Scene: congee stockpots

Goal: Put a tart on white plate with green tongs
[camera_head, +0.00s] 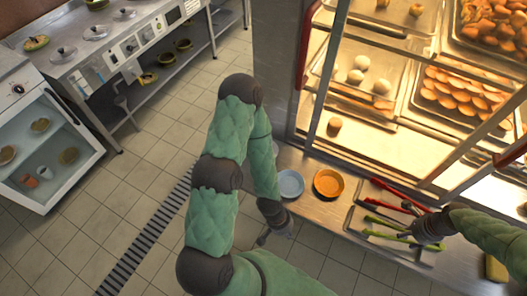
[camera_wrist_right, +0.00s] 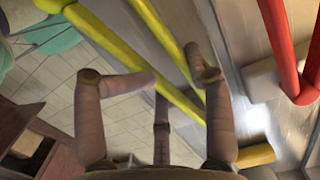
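The green tongs (camera_head: 384,220) lie in a metal tray on the counter, and their yellow-green arms (camera_wrist_right: 125,57) cross the right wrist view. My right gripper (camera_head: 424,236) is at the tongs' right end. In the wrist view its fingers (camera_wrist_right: 180,76) are spread on both sides of a tongs arm; firm contact cannot be told. A pale bluish plate (camera_head: 290,183), probably the white one, is empty on the counter. Rows of small golden pastries, possibly tarts (camera_head: 462,96), sit inside the lit cabinet. My left gripper (camera_head: 275,240) hangs before the counter edge, its fingers too small to judge.
An orange plate (camera_head: 328,184) stands right of the pale plate. Red tongs (camera_head: 397,196) lie close behind the green ones. The cabinet's frame and glass rise behind the counter. A yellow item (camera_head: 496,268) is at the far right. Open floor lies left of my arms.

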